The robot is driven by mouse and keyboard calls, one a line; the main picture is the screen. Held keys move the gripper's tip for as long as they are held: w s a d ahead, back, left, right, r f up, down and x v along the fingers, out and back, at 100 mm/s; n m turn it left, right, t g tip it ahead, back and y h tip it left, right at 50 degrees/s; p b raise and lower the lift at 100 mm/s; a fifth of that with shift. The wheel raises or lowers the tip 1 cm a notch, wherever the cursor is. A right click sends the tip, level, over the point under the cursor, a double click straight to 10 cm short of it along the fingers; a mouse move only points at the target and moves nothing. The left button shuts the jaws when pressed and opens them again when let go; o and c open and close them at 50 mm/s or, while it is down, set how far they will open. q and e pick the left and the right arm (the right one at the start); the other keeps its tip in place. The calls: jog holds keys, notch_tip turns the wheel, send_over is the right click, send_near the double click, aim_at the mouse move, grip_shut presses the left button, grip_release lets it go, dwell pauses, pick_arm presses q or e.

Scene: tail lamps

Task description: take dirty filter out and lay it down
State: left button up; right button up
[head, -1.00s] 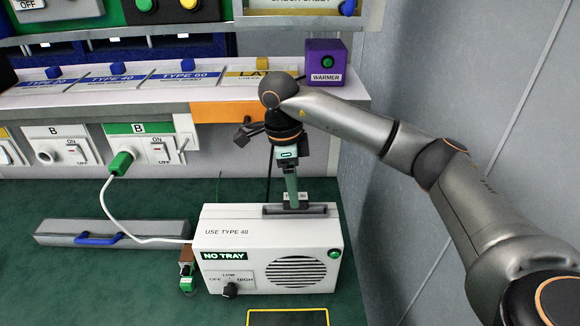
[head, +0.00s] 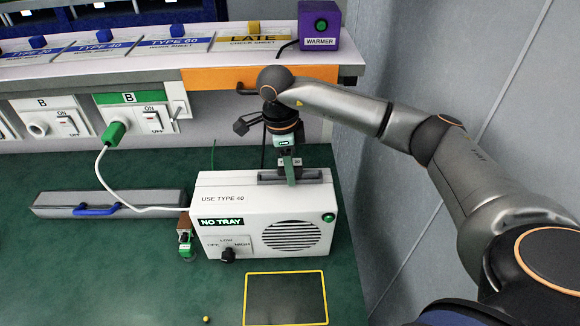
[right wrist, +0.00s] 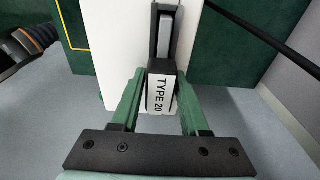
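The white filter box (head: 295,208), marked "USE TYPE 40" and "NO TRAY", stands on the green bench. A dark slot frame (head: 298,176) is set in its top. A filter tab (right wrist: 160,93) labelled "TYPE 20" stands in that slot in the right wrist view; the rest of the filter is hidden inside. My right gripper (head: 290,178) points down over the slot. Its green fingers, with their tips (right wrist: 162,84) in the wrist view, flank the tab closely, with no clear gap. My left gripper is not in view.
A yellow-bordered dark rectangle (head: 286,299) lies empty in front of the box. A grey case with a blue handle (head: 97,209) lies left. A white cord runs from the box to a green plug (head: 115,131). A purple warmer (head: 319,25) stands on the shelf. A wall bounds the right.

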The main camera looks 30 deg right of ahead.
grip_shut()
dwell(0.6)
